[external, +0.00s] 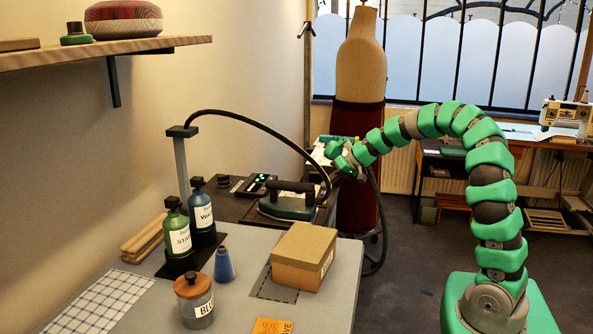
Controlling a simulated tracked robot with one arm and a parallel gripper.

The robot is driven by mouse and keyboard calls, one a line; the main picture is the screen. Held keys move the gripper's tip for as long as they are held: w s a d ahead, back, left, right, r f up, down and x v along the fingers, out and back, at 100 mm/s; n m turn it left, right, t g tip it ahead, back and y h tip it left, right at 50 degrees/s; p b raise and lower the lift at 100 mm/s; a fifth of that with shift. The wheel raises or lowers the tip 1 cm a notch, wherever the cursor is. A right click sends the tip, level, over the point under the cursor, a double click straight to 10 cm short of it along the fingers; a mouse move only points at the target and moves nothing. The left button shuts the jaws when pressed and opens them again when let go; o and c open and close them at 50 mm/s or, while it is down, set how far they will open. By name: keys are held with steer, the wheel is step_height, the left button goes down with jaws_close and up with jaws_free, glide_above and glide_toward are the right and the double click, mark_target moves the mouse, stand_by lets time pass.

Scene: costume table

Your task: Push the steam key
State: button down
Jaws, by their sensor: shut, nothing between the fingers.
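A small dark control panel (254,185) with green lit marks lies at the back of the table, left of the iron (288,202). The steam key may be on this panel, but it is too small to tell apart. My gripper (334,148) is shut and empty. In the picture it is up and to the right of the panel and iron, apart from both, near the table's back right corner. The green arm reaches in from the right.
A black hose (262,124) arches from a grey post (181,165) over the iron. A cardboard box (304,256), two bottles (202,213), a lidded jar (195,300) and a blue cone (224,265) stand in front. A dress form (360,90) stands behind my gripper.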

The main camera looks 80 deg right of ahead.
mark_target(328, 193)
steer(key=shift+f, duration=0.15)
stand_by(0.4)
steer(key=shift+f+b, duration=0.3)
steer(key=shift+f+b, duration=0.35)
steer(key=shift+f, duration=0.1)
stand_by(0.8)
steer(key=shift+r, duration=0.1)
steer(key=shift+r+p, duration=0.4)
steer(key=shift+r, duration=0.45)
steer(key=shift+r, duration=0.1)
step_height(328, 193, up, 6)
steer(key=shift+f+p, duration=0.1)
steer(key=shift+p, duration=0.95)
